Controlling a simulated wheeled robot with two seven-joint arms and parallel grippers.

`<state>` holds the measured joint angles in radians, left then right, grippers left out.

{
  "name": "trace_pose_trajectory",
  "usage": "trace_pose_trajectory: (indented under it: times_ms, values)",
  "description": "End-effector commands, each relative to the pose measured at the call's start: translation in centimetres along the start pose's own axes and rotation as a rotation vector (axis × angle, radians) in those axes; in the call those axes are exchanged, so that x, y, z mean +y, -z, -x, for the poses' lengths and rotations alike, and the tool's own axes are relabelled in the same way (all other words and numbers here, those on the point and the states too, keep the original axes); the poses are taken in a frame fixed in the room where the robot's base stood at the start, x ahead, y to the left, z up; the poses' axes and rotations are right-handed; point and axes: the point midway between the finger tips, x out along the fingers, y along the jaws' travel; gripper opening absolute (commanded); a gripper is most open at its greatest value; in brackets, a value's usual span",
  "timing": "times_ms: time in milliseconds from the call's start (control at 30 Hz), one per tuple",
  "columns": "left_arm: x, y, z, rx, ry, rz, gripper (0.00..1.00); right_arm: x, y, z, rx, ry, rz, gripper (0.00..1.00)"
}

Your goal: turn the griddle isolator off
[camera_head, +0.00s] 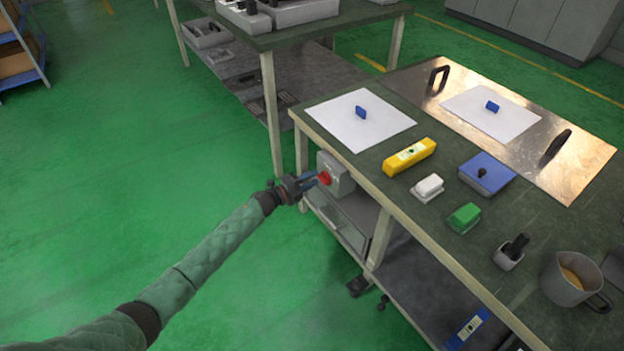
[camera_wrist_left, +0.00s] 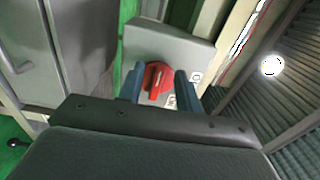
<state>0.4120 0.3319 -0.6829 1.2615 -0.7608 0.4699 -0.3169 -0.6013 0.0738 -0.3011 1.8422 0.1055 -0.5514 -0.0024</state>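The isolator is a grey box (camera_head: 337,172) on the side of the workbench, with a red rotary knob (camera_head: 325,178) on its face. My left gripper (camera_head: 318,181) is at the knob. In the left wrist view, the red knob (camera_wrist_left: 157,80) sits between the two blue-grey fingers of my left gripper (camera_wrist_left: 160,88). Its raised grip looks slightly tilted. The fingers are apart, with a small gap visible on the right side; contact on the left side is unclear. The griddle is a shiny metal plate (camera_head: 440,95) with dark handles on the bench top. My right gripper is not in view.
The bench top (camera_head: 410,215) holds a yellow level (camera_head: 409,157), a blue box (camera_head: 487,172), a green block (camera_head: 464,218) and a metal jug (camera_head: 571,280). A lower shelf (camera_head: 420,290) lies under the bench. The green floor on the left is clear.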

Motion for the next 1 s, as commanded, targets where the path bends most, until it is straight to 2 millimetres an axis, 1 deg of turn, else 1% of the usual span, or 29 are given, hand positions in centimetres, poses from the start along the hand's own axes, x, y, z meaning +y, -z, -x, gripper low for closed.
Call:
trace_pose_trajectory:
  times_ms: [33,200,300,433,600,1000]
  values:
    - [0.2,0.0,0.8,-0.001,-0.002,0.0,0.35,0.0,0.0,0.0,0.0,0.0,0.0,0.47]
    - [0.1,-0.1,3.6,-0.001,-0.002,-0.001,0.35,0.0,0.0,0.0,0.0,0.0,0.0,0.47]
    - [0.1,-0.1,5.0,-0.001,-0.002,0.0,0.35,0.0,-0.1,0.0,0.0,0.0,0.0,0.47]
    - [0.1,-0.1,6.3,-0.002,-0.001,0.001,0.35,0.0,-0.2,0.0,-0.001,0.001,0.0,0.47]
    - [0.0,-0.1,7.0,-0.001,-0.001,0.0,0.35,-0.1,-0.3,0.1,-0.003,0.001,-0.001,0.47]
    - [0.0,-0.1,7.0,-0.002,-0.001,0.0,0.35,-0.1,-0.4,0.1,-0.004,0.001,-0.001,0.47]
